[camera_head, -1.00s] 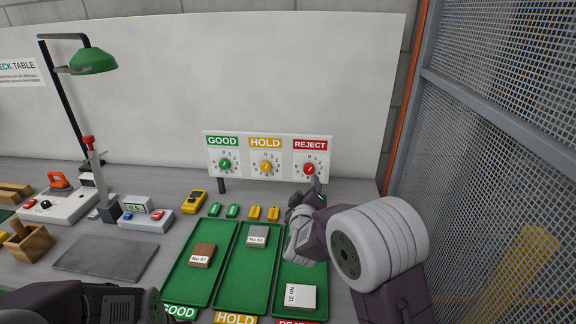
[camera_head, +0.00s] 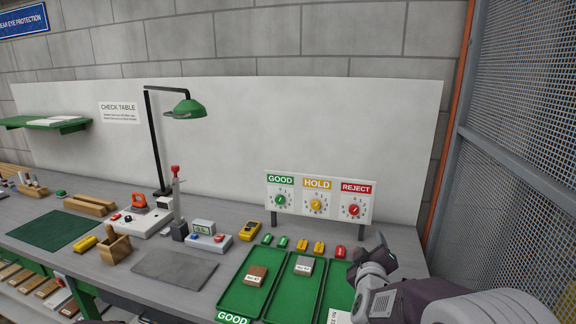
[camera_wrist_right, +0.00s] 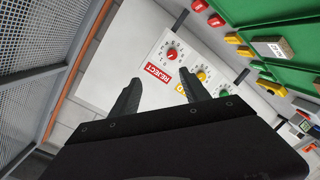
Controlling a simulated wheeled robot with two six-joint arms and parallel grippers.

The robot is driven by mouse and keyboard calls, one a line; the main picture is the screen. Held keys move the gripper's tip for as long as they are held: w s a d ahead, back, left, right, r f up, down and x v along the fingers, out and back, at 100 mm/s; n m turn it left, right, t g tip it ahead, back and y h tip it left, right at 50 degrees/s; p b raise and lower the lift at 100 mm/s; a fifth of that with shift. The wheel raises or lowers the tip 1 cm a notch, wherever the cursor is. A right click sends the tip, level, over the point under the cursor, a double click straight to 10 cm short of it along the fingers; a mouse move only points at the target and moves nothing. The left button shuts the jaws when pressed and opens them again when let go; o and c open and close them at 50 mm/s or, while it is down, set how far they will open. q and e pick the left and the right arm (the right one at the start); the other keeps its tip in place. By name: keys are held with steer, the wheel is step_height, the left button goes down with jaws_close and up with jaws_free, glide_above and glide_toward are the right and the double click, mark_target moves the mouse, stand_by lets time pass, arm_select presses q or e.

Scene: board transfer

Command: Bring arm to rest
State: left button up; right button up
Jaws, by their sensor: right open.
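My right gripper (camera_head: 372,250) is above the reject end of the bench, in front of the dial board (camera_head: 320,200). In the right wrist view its two fingers (camera_wrist_right: 158,92) are apart with nothing between them. Beyond them are the red REJECT dial and the yellow dial. My right arm comes in from the lower right and hides part of the reject tray (camera_head: 338,290). My left gripper is not clearly seen; only a dark part of my left arm may show at the bottom edge.
Yellow, green and red pieces lie behind the trays. A lamp (camera_head: 185,108) and test devices stand left. A mesh fence (camera_head: 520,130) bounds the right side.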

steer(key=s+a+f+g+y, duration=0.1)
steer(key=s+f+g, duration=0.1)
steer(key=s+f, duration=0.2)
steer(key=s+a+f+m+g+y+p, duration=0.1)
steer(key=s+f+g+y, duration=0.1)
steer(key=s, duration=0.4)
steer(key=s+a+f+m+g+y, duration=0.1)
steer(key=s+f+g, duration=0.3)
steer(key=s+f, duration=0.2)
steer(key=shift+s+a+f, duration=0.1)
steer(key=shift+a+f, duration=0.3)
steer(key=shift+f, duration=0.2)
steer(key=s+f+m+g, duration=0.4)
steer(key=s+f+g, duration=0.1)
steer(key=s, duration=0.8)
steer(key=shift+f+m+g, duration=0.15)
steer(key=shift+m+g, duration=0.25)
steer(key=shift+g, duration=0.2)
steer(key=shift+s, duration=0.1)
